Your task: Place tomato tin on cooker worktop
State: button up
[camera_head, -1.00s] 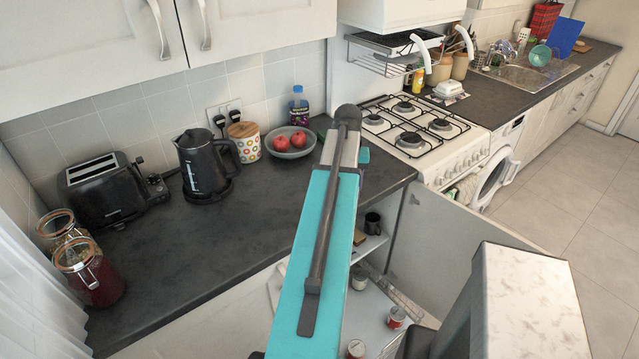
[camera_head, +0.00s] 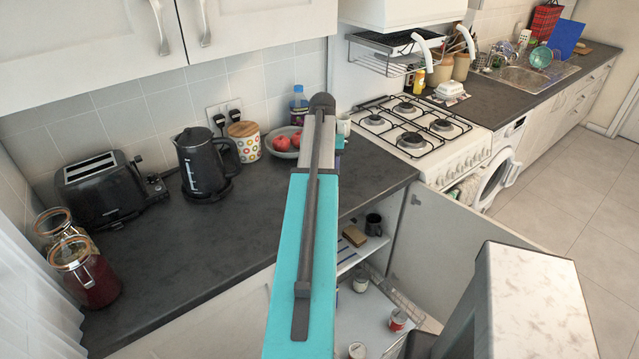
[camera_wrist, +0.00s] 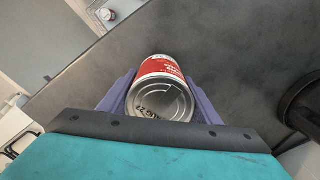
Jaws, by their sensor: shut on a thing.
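My gripper (camera_wrist: 162,88) is shut on the tomato tin (camera_wrist: 160,95), which has a red and white label and a bare metal end facing the wrist camera. The purple fingers press on both sides of it. In the wrist view the dark worktop (camera_wrist: 215,50) lies behind the tin; I cannot tell the gap between them. In the head view the dark worktop (camera_head: 235,215) runs left of the white cooker (camera_head: 425,130). There my teal arm hides the tin and most of the gripper.
A black kettle (camera_head: 204,165), toaster (camera_head: 101,190), spotted canister (camera_head: 245,142) and fruit bowl (camera_head: 284,143) stand along the worktop's back. Glass jars (camera_head: 88,272) stand at left. The worktop's middle is clear. An open cupboard below holds several tins; its door (camera_head: 450,235) sticks out.

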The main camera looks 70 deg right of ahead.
jog(key=shift+w+d, duration=0.35)
jog(key=shift+w, duration=0.2)
jog(key=shift+f+b, duration=1.4)
jog(key=shift+f, duration=0.4)
jog(key=shift+f, duration=0.2)
jog(key=o, duration=1.4)
jog(key=shift+a, duration=0.1)
jog(key=shift+r, duration=0.1)
jog(key=shift+r+p, duration=3.7)
jog(key=shift+r, duration=2.4)
